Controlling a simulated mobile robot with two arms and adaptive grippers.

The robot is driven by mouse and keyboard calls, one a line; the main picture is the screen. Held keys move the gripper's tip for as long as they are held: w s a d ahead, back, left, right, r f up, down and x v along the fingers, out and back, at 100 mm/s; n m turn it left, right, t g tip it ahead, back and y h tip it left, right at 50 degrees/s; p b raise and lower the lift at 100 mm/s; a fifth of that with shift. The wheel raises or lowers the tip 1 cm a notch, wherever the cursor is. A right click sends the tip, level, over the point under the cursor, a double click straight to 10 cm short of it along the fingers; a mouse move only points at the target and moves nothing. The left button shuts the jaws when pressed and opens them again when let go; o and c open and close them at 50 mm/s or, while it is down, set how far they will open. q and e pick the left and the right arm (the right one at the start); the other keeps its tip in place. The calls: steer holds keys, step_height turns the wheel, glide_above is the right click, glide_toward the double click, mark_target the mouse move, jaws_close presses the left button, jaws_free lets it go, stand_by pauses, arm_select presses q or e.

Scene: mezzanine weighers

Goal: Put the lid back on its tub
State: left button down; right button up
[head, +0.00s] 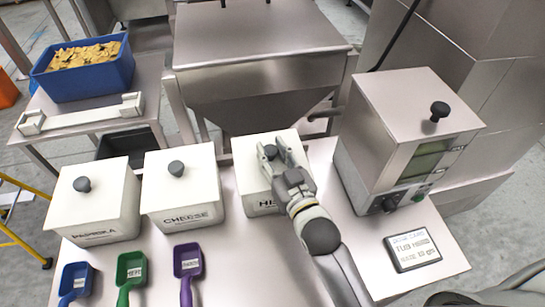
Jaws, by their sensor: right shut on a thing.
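Three white tubs with white lids stand in a row on the table. The right-hand tub (258,208) has a label starting "HE", the rest hidden by my arm. My right gripper (274,155) is shut over its white lid (250,148), apparently on the lid's knob, which the fingers hide. The lid lies over the tub's top; I cannot tell whether it is fully seated or slightly above. The paprika tub (92,222) and the cheese tub (182,217) have their lids on, with dark knobs on top. My left gripper is not in view.
Blue (74,280), green (130,268) and purple (188,262) scoops lie in front. A steel machine (400,120) and a display plate (412,250) stand at right. A steel hopper (255,60) is behind; a blue crate (85,72) is at back left.

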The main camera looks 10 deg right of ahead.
steer(key=shift+r, duration=0.1)
steer(key=o, duration=1)
steer(key=shift+f, duration=0.2)
steer(key=shift+r, duration=0.25)
steer(key=shift+s+f, duration=0.15)
steer(key=shift+s, duration=0.15)
steer(key=shift+s+d+b, duration=0.35)
steer(key=shift+s+d, duration=0.05)
steer(key=shift+s, duration=1.45)
steer(key=shift+s+d+b, duration=0.3)
steer(key=shift+s+d, duration=0.1)
steer(key=shift+s, duration=1.5)
steer(key=shift+s+d+b, duration=0.35)
steer(key=shift+s+d, duration=0.05)
steer(key=shift+s, duration=1.45)
